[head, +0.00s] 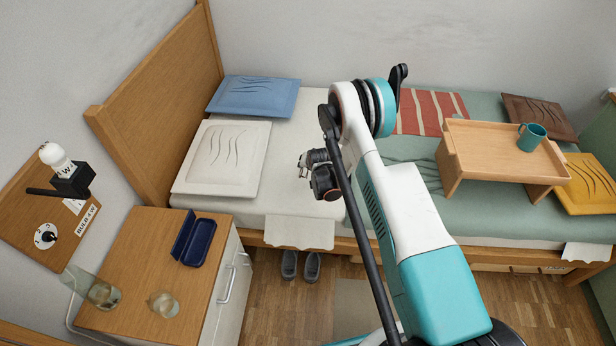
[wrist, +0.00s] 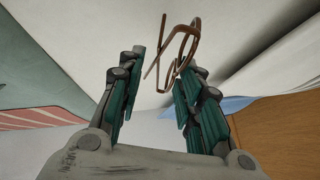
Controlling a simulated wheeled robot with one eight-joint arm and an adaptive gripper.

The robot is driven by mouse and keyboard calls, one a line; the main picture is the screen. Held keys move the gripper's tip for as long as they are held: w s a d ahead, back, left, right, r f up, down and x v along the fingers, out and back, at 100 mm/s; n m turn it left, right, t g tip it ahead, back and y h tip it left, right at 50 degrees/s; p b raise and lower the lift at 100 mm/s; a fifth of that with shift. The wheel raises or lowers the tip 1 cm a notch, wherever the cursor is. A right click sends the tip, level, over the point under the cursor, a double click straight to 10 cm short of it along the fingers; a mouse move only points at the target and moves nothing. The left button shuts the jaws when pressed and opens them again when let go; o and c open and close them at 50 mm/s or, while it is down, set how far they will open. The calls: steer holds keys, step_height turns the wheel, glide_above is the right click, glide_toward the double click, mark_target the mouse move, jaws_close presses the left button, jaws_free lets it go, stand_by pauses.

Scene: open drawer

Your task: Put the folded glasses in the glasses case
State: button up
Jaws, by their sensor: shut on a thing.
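The folded glasses, with a thin brown frame (wrist: 176,52), are held at the fingertips of my gripper (wrist: 161,72) in the wrist view. They reach out past the tips, close to the right finger. In the head view my gripper (head: 318,176) is above the bed, to the right of the white pillow; the glasses cannot be made out there. The glasses case (head: 199,243) is dark blue and lies open on the wooden nightstand, its lid raised on the left. It looks empty. My gripper is up and to the right of it, well apart.
A glass (head: 163,304) and a jar (head: 104,295) stand on the front of the nightstand (head: 140,243). A lamp (head: 58,160) is at the left. The wooden headboard (head: 160,95) rises behind the nightstand. A bed tray (head: 495,148) with a teal mug (head: 531,137) stands on the bed.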

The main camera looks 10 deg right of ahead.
step_height(320, 180, down, 6)
steer(key=shift+r+b, duration=0.15)
steer(key=shift+b, duration=0.75)
steer(key=o, duration=0.9)
steer(key=shift+r, duration=0.1)
